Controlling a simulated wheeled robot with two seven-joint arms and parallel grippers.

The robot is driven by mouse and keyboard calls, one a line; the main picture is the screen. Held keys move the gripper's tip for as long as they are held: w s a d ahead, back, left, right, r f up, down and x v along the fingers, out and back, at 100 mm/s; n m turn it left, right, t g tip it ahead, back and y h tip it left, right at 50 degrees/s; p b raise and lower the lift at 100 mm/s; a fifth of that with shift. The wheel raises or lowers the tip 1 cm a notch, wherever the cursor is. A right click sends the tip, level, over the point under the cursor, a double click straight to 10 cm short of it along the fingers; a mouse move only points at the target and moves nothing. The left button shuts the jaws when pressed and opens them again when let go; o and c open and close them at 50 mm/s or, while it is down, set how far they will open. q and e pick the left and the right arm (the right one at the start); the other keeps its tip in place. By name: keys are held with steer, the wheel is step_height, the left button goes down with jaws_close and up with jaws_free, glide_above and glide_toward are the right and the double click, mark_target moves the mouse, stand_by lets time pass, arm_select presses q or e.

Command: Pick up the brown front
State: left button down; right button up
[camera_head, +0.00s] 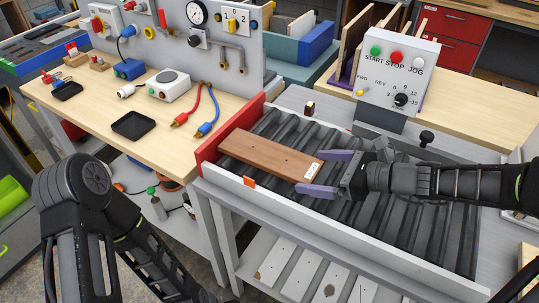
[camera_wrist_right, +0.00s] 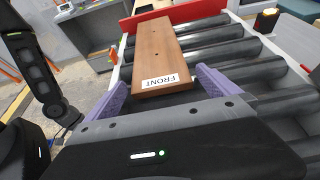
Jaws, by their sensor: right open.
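The brown front (camera_head: 264,153) is a flat wooden board with small dark holes. It lies on the grey rollers of the conveyor, its far end near the red end stop. In the right wrist view the board (camera_wrist_right: 155,52) shows a white label reading FRONT at its near end. My right gripper (camera_head: 320,173) is open, with purple fingers at either side of the board's labelled end. In the right wrist view its fingers (camera_wrist_right: 168,92) flank that end, with a gap visible on the right. My left arm is at the lower left; its gripper is not visible.
The conveyor (camera_head: 400,222) has a white side rail and a red end stop (camera_head: 230,138). A control box (camera_head: 398,68) with buttons stands behind it. A wooden bench (camera_head: 95,112) at left holds a black tray (camera_head: 134,125) and cables. Rollers right of the board are bare.

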steer(key=shift+c, duration=0.2)
steer(key=c, duration=1.4)
steer(key=shift+r, duration=0.2)
steer(key=shift+c, duration=0.2)
steer(key=shift+r, duration=0.6)
steer(key=s+d, duration=0.3)
steer(key=d, duration=0.2)
steer(key=s+d+r+b, duration=0.1)
steer(key=s+d, duration=0.2)
steer(key=d, duration=0.2)
steer(key=s+d+r, duration=0.1)
steer(key=s+d, duration=0.2)
steer(key=d, duration=0.2)
steer(key=shift+s+d, duration=0.2)
steer(key=shift+s, duration=0.05)
